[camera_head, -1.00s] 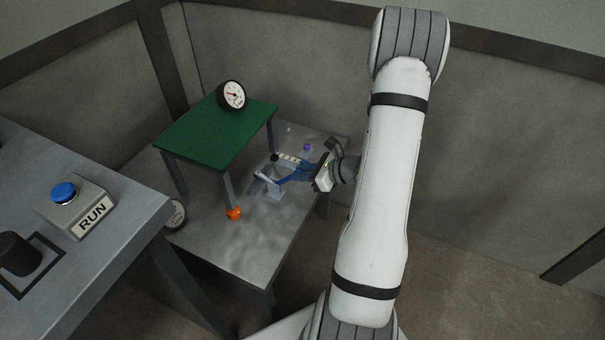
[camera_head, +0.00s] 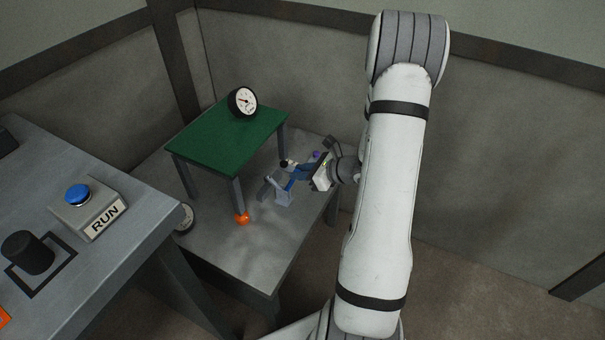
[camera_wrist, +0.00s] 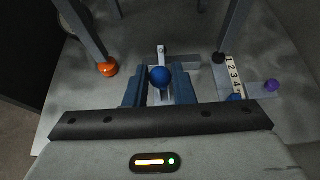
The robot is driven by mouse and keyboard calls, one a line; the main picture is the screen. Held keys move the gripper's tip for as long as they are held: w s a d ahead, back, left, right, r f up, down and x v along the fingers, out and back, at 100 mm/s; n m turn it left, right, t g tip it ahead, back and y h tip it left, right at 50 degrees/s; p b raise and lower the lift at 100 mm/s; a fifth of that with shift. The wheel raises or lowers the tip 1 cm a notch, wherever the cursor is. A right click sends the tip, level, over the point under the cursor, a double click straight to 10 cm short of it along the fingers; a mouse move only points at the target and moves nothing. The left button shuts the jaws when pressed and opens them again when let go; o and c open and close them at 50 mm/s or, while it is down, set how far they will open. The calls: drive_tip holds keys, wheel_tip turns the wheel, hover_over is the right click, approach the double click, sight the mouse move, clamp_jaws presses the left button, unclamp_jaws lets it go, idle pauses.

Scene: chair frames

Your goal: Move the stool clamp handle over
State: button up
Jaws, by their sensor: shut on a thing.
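The stool has a green top (camera_head: 225,137) and grey legs, and stands on the grey bench. The clamp (camera_head: 283,199) is a small pale grey piece on the bench, right of the stool's front leg. Its handle ends in a blue ball knob (camera_wrist: 160,77), seen in the wrist view between the blue fingers. My gripper (camera_head: 292,182) reaches in from the right, and its fingers also show in the wrist view (camera_wrist: 160,88). It is shut on the handle. The contact itself is partly hidden behind the knob and fingers.
An orange ball (camera_head: 242,218) is at the stool's front leg. A numbered strip (camera_wrist: 235,73) and purple knob (camera_wrist: 271,86) lie right of the gripper. A gauge (camera_head: 242,102) sits on the stool. The RUN button box (camera_head: 90,207) is on the left table.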

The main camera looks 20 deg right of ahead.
drive_tip(key=shift+w+a+r, duration=0.2)
drive_tip(key=shift+w+a, duration=0.25)
drive_tip(key=shift+w, duration=0.05)
drive_tip(key=shift+w+a+r, duration=0.15)
drive_tip(key=shift+w+a, duration=0.25)
drive_tip(key=shift+w, duration=0.05)
drive_tip(key=shift+w+a, duration=0.6)
drive_tip(key=shift+w, duration=0.15)
drive_tip(key=o, duration=0.8)
drive_tip(key=shift+o, duration=0.2)
drive_tip(key=shift+d+r, duration=0.1)
drive_tip(key=shift+r, duration=0.05)
